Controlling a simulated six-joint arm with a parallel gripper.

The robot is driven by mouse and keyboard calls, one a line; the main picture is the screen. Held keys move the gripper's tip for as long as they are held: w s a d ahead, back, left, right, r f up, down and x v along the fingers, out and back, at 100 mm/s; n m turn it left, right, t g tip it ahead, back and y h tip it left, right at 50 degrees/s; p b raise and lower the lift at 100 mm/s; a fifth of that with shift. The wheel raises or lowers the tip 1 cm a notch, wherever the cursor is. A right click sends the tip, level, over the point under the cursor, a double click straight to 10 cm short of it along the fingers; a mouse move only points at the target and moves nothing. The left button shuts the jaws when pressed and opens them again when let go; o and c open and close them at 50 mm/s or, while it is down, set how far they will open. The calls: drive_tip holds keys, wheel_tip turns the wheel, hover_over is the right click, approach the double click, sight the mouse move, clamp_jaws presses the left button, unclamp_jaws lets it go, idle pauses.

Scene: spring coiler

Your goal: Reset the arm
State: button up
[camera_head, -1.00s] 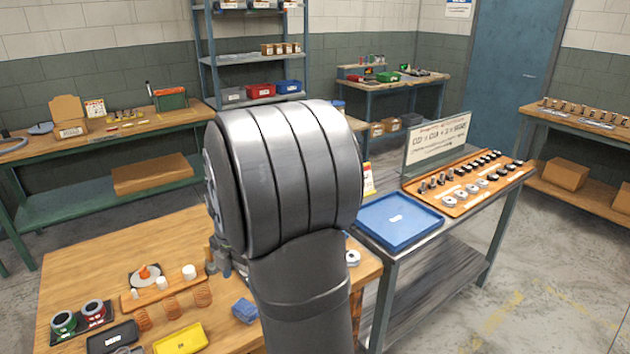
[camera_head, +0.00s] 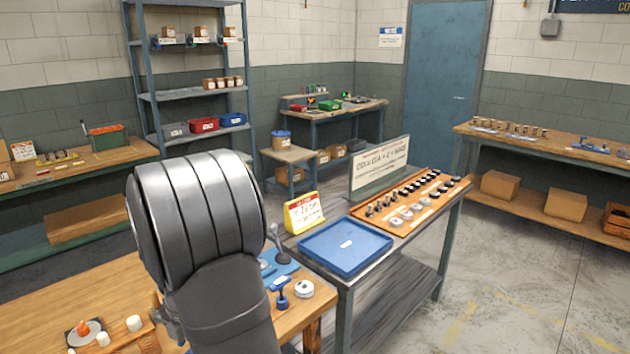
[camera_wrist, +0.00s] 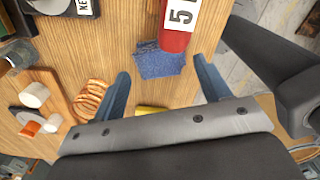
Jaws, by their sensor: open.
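My arm's large grey link (camera_head: 200,210) fills the lower left of the head view and hides my gripper there. In the wrist view my gripper (camera_wrist: 163,85) is open, its two blue fingers wide apart with nothing held between them. Beyond the fingertips a folded blue cloth (camera_wrist: 158,62) lies on the wooden table (camera_wrist: 105,30). A red cylinder (camera_wrist: 177,38) marked 5 shows just above the cloth in that view; whether they touch is unclear.
In the wrist view, orange coils (camera_wrist: 90,100) and white pieces (camera_wrist: 33,95) lie to the left. In the head view, a blue tray (camera_head: 347,246) and an orange parts board (camera_head: 412,205) sit on the metal cart. A yellow sign (camera_head: 303,212) stands beside the tray.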

drive_tip(key=shift+f, duration=1.3)
wheel_tip(320, 180, up, 12)
drive_tip(key=f, duration=0.1)
wheel_tip(320, 180, down, 12)
drive_tip(key=shift+f, duration=0.1)
wheel_tip(320, 180, up, 10)
drive_tip(key=r, duration=0.1)
drive_tip(key=w+r+m, duration=0.1)
drive_tip(key=w+m, duration=0.1)
drive_tip(key=w, duration=1.7)
drive_tip(key=shift+w+d+f+m, duration=0.4)
drive_tip(key=shift+w+d, duration=0.95)
drive_tip(key=shift+w, duration=1.15)
drive_tip(key=shift+w+d+f+m, duration=0.45)
drive_tip(key=shift+w+d, duration=0.95)
drive_tip(key=shift+w, duration=1.05)
drive_tip(key=shift+w+d+f+m, duration=0.4)
drive_tip(key=shift+w+d, duration=0.95)
drive_tip(key=shift+w, duration=1.15)
